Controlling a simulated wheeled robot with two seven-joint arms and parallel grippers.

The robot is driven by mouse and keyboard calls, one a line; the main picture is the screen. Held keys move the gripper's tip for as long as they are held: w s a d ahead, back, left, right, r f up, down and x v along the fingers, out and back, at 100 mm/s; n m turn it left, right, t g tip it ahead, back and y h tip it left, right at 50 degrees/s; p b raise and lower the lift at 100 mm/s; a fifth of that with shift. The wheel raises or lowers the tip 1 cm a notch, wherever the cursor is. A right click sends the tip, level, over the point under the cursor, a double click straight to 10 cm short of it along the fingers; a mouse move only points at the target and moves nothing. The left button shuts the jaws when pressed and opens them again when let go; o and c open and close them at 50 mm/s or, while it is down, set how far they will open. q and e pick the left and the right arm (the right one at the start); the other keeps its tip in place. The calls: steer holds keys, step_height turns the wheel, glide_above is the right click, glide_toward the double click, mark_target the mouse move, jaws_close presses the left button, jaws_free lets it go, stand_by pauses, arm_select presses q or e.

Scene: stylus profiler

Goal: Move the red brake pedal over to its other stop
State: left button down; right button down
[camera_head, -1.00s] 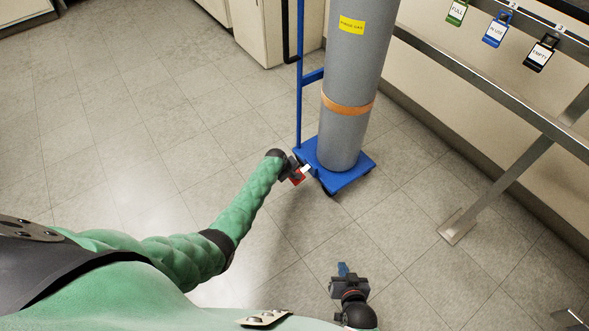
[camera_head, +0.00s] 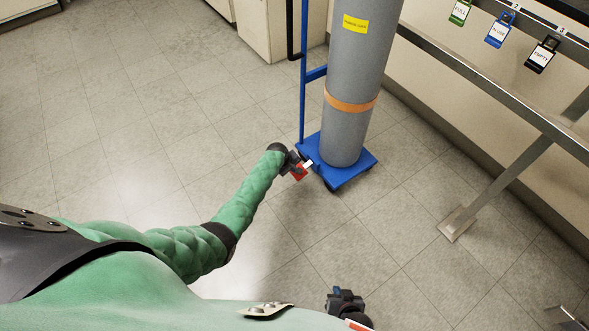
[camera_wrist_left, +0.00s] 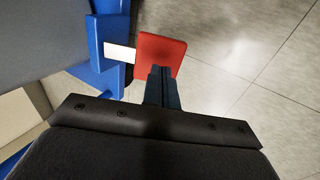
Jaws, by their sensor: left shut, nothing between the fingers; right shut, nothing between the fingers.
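The red brake pedal (camera_head: 300,174) is at the near left corner of the blue cylinder trolley (camera_head: 347,177). In the left wrist view the pedal is a flat red plate (camera_wrist_left: 163,50), with a white strip (camera_wrist_left: 119,52) between it and the blue frame. My left gripper (camera_head: 297,167) is at the pedal, partly covering it in the head view. Its dark fingers (camera_wrist_left: 163,72) are shut with nothing between them, and their tips overlap the pedal's lower edge; whether they touch it I cannot tell. My right gripper (camera_head: 340,292) is shut and empty, low in the head view, away from the trolley.
A tall grey gas cylinder (camera_head: 357,75) with an orange strap (camera_head: 350,104) stands on the trolley. A metal rail (camera_head: 480,90) with hanging tags (camera_head: 542,55) runs along the right wall, its post foot (camera_head: 455,224) on the floor. The tiled floor at the left is clear.

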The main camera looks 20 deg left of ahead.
arm_select(q)
steer(key=shift+p+v, duration=0.8)
steer(key=shift+v, duration=0.1)
steer(key=p+v, duration=0.2)
steer(key=v, duration=0.8)
steer(key=shift+w+r+p, duration=0.2)
steer(key=shift+r+p, duration=0.1)
steer(key=shift+r, duration=0.05)
steer(key=shift+d, duration=0.1)
